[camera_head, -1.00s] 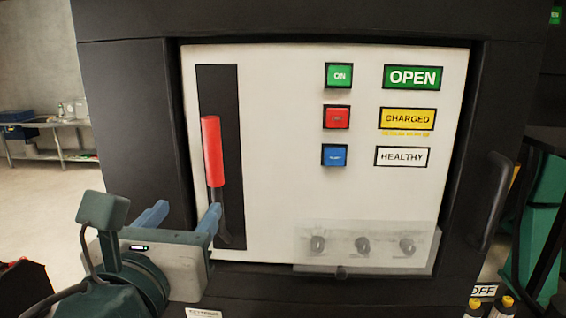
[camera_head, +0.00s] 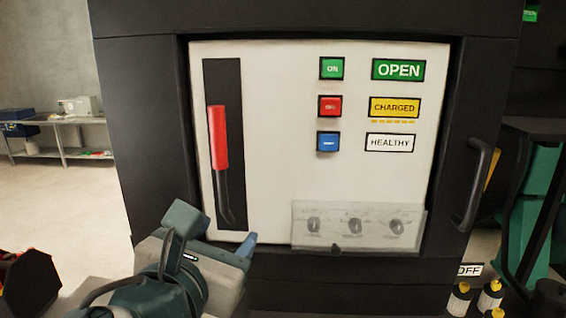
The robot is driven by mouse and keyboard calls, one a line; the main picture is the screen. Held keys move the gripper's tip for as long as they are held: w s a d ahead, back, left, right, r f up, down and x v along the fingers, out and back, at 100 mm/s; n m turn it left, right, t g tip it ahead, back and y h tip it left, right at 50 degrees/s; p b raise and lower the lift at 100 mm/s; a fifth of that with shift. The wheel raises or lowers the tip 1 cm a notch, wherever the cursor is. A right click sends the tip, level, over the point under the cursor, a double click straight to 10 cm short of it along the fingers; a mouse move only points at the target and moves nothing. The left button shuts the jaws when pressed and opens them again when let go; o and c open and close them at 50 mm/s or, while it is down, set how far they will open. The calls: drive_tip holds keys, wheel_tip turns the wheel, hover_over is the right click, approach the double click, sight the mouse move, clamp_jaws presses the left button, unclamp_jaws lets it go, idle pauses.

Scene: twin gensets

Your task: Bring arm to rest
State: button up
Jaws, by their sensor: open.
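My gripper (camera_head: 248,240) is at the lower left in the head view, in front of the bottom edge of the white breaker panel (camera_head: 275,150). One blue-grey finger shows; the other is hidden behind the wrist. The gripper is open, with nothing seen in it. The red-handled lever (camera_head: 219,138) stands upright in its black slot, above and left of the gripper and apart from it. The panel shows a green OPEN label (camera_head: 398,70), a yellow CHARGED label (camera_head: 394,108) and a white HEALTHY label (camera_head: 390,142).
Green (camera_head: 331,68), red (camera_head: 329,106) and blue (camera_head: 328,142) buttons sit mid-panel. A clear cover (camera_head: 300,236) lies over several knobs. A black door handle (camera_head: 474,185) sticks out at right. A bench (camera_head: 60,122) stands far left, with open floor before it.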

drive_tip(key=w+d+f+m+g+h, duration=0.2)
drive_tip(key=d+f+m+g, duration=0.4)
drive_tip(key=d+f+m, duration=0.6)
drive_tip(key=s+d+f+m+g+y, duration=0.2)
drive_tip(key=d+f+m, duration=0.3)
drive_tip(key=m, duration=0.4)
drive_tip(key=s+d+f+m+g+y, duration=0.3)
drive_tip(key=d+f+m+g, duration=0.1)
drive_tip(key=m, duration=0.6)
drive_tip(key=shift+d+f, duration=0.85)
drive_tip(key=shift+d, duration=0.1)
drive_tip(key=shift+s, duration=0.1)
